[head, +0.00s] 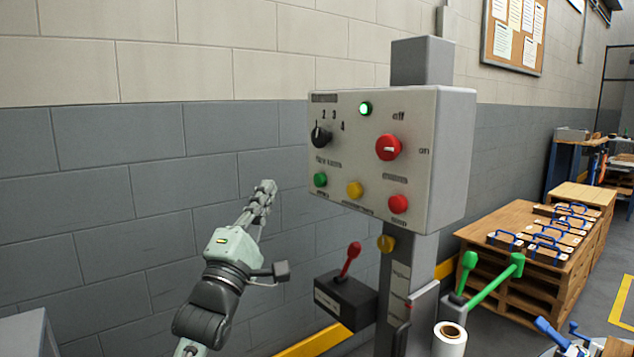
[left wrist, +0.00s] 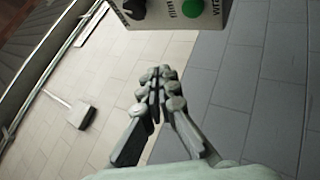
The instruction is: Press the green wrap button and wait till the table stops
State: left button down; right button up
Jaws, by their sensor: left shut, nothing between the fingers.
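The green button (head: 320,180) is at the lower left of the grey control box (head: 446,160). It also shows in the left wrist view (left wrist: 193,7), at the top edge. My left gripper (head: 266,187) is shut and empty, left of the box and apart from the button. Its closed fingertips (left wrist: 160,72) point toward the box in the left wrist view. A green lamp (head: 365,108) at the top of the panel looks lit. The turntable cannot be made out. My right gripper is not in view.
The panel also has a black selector knob (head: 320,136), a red rotary switch (head: 388,147), a yellow button (head: 354,189) and a red button (head: 398,204). Below are a red-handled lever (head: 350,260) and green levers (head: 496,284). Pallets (head: 500,270) with blue-handled blocks stand right.

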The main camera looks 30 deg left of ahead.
aim_at(320, 180)
pick_arm(q)
jog(key=w+d, duration=0.3)
jog(key=w, duration=0.4)
jog(key=shift+w+b, duration=0.15)
jog(key=shift+b, duration=0.3)
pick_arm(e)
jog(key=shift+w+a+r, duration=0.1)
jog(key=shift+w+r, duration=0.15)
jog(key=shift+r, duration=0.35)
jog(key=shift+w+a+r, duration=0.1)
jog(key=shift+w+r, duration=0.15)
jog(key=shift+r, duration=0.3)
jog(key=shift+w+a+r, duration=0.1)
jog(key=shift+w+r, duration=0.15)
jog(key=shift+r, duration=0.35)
pick_arm(q)
jog(key=shift+w+d, duration=0.2)
jog(key=shift+w, duration=0.2)
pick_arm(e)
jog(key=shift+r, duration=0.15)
